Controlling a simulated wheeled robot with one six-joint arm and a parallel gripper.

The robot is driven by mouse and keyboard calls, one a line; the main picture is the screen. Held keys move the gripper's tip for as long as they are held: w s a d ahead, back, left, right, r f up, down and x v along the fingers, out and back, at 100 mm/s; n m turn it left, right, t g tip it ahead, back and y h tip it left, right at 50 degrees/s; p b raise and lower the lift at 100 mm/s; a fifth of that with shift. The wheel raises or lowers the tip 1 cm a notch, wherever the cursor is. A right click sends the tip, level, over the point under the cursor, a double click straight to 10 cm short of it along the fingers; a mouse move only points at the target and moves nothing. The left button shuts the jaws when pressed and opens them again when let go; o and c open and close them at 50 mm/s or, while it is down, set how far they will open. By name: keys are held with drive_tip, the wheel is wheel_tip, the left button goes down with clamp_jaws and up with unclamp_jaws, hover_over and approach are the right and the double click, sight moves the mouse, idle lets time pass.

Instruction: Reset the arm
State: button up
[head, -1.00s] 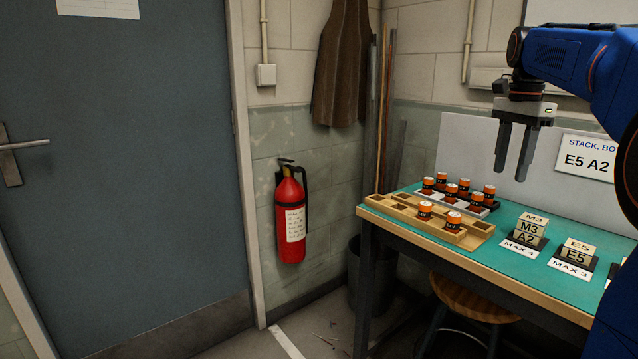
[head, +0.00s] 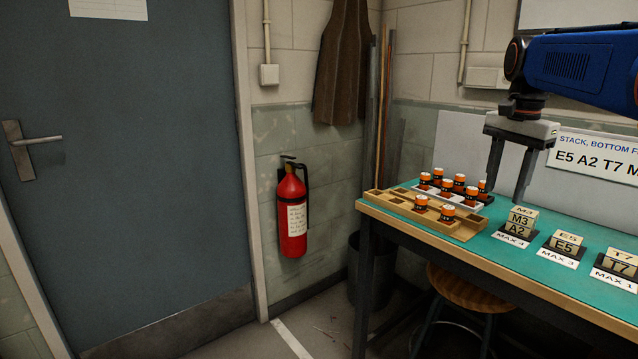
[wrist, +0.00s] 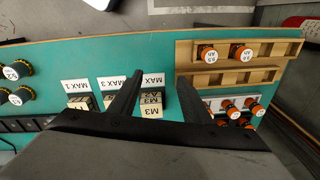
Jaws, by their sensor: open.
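My gripper (head: 509,172) is open and empty above the green bench mat, with its fingers pointing down. In the wrist view my gripper (wrist: 160,100) shows two dark fingers spread apart. Behind and below it on the bench stand lettered blocks: M3 on A2 (head: 520,222) by a MAX 4 label, E5 (head: 565,243) by a MAX 3 label, and T7 (head: 621,265) by a MAX 1 label. A sign (head: 597,169) on the back board reads "STACK, BOTTOM F..." with E5 A2 T7 M; its right end is cut off.
A wooden tray (head: 455,230) holds two orange-capped cylinders (head: 447,212). Several more stand in a white rack (head: 458,199) behind it. Dark round items (wrist: 18,70) lie at the wrist view's left. A stool (head: 465,287) is under the bench; a fire extinguisher (head: 292,215) hangs on the wall.

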drive_tip(key=s+a+f+n+t, duration=0.1)
drive_tip(key=s+a+f+n, duration=0.2)
drive_tip(key=s+f, duration=0.5)
drive_tip(key=s+a+f+n+t, duration=0.1)
drive_tip(key=s+a+f+n, duration=0.3)
drive_tip(key=s+f, duration=0.4)
drive_tip(key=s+a+f+n+t, duration=0.1)
drive_tip(key=s+a+f+n, duration=0.3)
drive_tip(key=s+f, duration=0.4)
drive_tip(key=shift+s+f+n+t, duration=0.3)
drive_tip(key=shift+s+n+t, duration=0.1)
drive_tip(key=shift+n, duration=0.4)
drive_tip(key=shift+a, duration=0.1)
